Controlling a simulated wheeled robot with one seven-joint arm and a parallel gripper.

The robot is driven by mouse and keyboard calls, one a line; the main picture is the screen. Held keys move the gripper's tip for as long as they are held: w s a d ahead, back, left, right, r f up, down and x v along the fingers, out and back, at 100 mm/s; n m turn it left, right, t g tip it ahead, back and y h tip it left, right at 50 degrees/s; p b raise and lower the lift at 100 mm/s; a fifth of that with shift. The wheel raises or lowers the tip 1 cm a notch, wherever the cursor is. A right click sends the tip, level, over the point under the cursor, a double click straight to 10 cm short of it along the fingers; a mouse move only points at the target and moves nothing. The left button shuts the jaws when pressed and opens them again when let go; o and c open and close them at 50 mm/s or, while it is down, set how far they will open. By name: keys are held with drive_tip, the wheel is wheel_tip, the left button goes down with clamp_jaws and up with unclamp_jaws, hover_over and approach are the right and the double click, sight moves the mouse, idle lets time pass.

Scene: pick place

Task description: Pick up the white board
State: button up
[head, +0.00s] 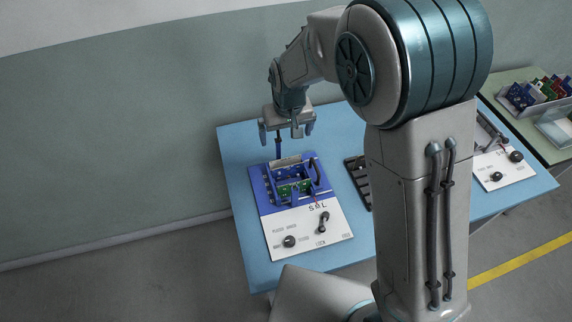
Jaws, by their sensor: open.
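A blue and white test panel (310,232) lies on the blue table. In its blue rear part is a rack with a green board (290,188) and blue uprights. A pale, whitish board edge (285,161) shows at the back of the rack; it is small, and most of it is hidden. My gripper (286,132) is open above the back of the rack, its two fingers apart and pointing down. A narrow dark blue piece stands under it, between the fingers; I cannot tell whether they touch anything.
The blue table (238,150) has bare room left of the panel. A dark slotted tray (357,180) lies right of the panel, partly behind my arm. A second white panel (502,172) is farther right. Bins of coloured boards (530,92) stand on a side table, and a wall (130,140) is close behind.

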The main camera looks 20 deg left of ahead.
hover_over(282, 162)
drive_tip(key=d, duration=0.1)
wheel_tip(282, 162, down, 7)
drive_tip(key=shift+w+f+p, duration=0.15)
drive_tip(key=shift+f+p, duration=0.5)
drive_tip(key=shift+f, duration=0.7)
drive_tip(key=shift+w+f+p, duration=0.15)
drive_tip(key=shift+f+p, duration=0.5)
drive_tip(key=shift+f, duration=0.7)
drive_tip(key=c, duration=0.7)
